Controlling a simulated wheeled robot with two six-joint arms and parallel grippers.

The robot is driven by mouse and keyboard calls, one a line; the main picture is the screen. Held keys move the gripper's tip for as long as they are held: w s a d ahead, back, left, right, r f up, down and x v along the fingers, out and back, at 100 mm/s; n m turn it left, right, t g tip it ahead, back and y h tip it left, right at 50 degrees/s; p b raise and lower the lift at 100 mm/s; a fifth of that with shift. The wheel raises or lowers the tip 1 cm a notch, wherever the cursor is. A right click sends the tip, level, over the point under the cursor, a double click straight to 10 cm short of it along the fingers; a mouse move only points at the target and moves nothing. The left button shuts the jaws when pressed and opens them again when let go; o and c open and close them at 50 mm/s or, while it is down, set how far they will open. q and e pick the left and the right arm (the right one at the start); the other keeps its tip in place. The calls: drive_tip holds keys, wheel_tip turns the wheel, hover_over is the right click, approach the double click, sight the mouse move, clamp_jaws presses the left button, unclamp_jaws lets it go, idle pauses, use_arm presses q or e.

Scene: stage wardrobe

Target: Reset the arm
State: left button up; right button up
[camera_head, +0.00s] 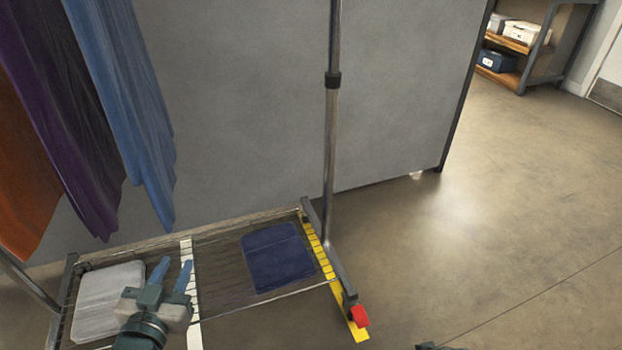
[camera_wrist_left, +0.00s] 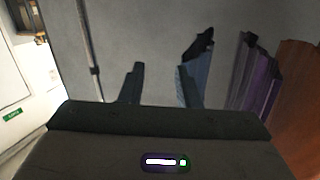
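My left gripper (camera_head: 172,271) is in the lower left of the head view, over the wire base shelf (camera_head: 222,275) of a clothes rack. Its two blue fingers are apart with nothing between them. In the left wrist view the fingers (camera_wrist_left: 161,85) also stand apart and empty, with a grey panel behind them. A small dark piece shows at the bottom edge of the head view, too little to identify. My right gripper cannot be made out.
Blue (camera_head: 130,90), purple (camera_head: 70,120) and orange (camera_head: 20,170) garments hang at left. A pale flat item (camera_head: 103,290) and a navy one (camera_head: 277,257) lie on the shelf. A rack post (camera_head: 330,140) stands before the grey panel (camera_head: 240,110). Floor at right is clear.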

use_arm(q)
drive_tip(key=s+a+f+g+y, duration=0.2)
drive_tip(key=s+f+g, duration=1.1)
drive_tip(key=s+f, duration=0.5)
use_arm(e)
drive_tip(key=s+d+r+m+h, duration=0.1)
drive_tip(key=s+d+r, duration=0.1)
drive_tip(key=s+r, duration=0.9)
use_arm(q)
drive_tip(key=a+f+g+p, duration=0.25)
drive_tip(key=f+p, duration=0.75)
drive_tip(key=p, duration=1.1)
use_arm(e)
drive_tip(key=d+f+g, duration=0.2)
drive_tip(key=d+f, duration=0.1)
drive_tip(key=f, duration=0.7)
use_arm(q)
drive_tip(key=s+a+f+n+p, duration=0.1)
drive_tip(key=s+f+p, duration=0.2)
drive_tip(key=s+p, duration=0.7)
drive_tip(key=shift+a+f+h+p, duration=0.2)
drive_tip(key=shift+h+p, duration=0.1)
drive_tip(key=shift+p, duration=0.25)
use_arm(e)
drive_tip(key=s+f+m+g, duration=0.1)
drive_tip(key=s+f, duration=0.2)
drive_tip(key=s, duration=0.8)
drive_tip(key=shift+d+f, duration=0.25)
drive_tip(key=shift+d, duration=0.2)
